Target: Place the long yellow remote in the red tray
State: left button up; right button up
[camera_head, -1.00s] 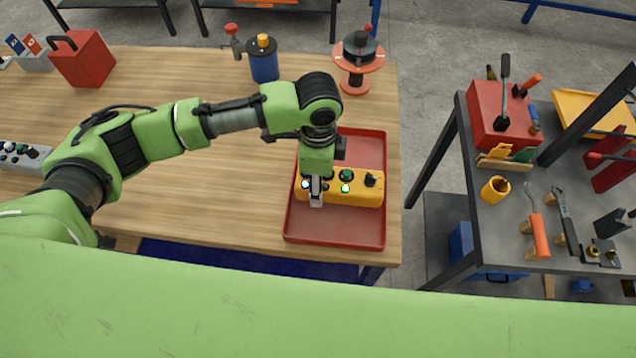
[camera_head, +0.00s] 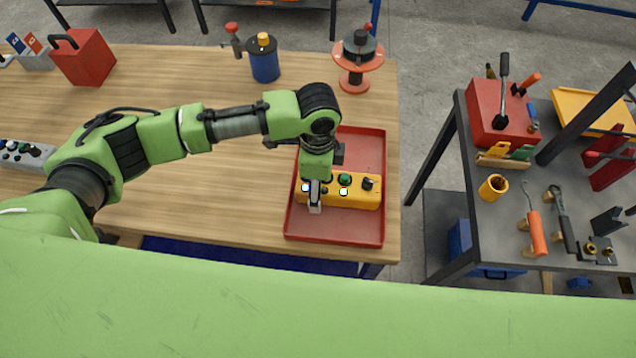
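The long yellow remote (camera_head: 358,190), with several buttons and a dark knob on top, lies within the red tray (camera_head: 337,231) at the right end of the wooden table. My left gripper (camera_head: 315,205) reaches down at the remote's left end, with a finger in front of its near side. The far finger is hidden, so I cannot tell whether the gripper is shut on the remote or how closely the remote rests on the tray floor. My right gripper is not in view.
A grey remote (camera_head: 22,154) lies at the table's left. A red box (camera_head: 84,57), a blue can (camera_head: 264,62) and an orange spool (camera_head: 357,58) stand along the back. A dark tool table (camera_head: 500,215) stands to the right across a gap.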

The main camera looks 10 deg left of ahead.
pick_arm(q)
notch_tip(320, 180, up, 10)
jog(key=shift+r+b, duration=0.25)
jog(key=shift+b, duration=0.9)
jog(key=shift+r, duration=0.75)
jog(key=shift+f, duration=0.1)
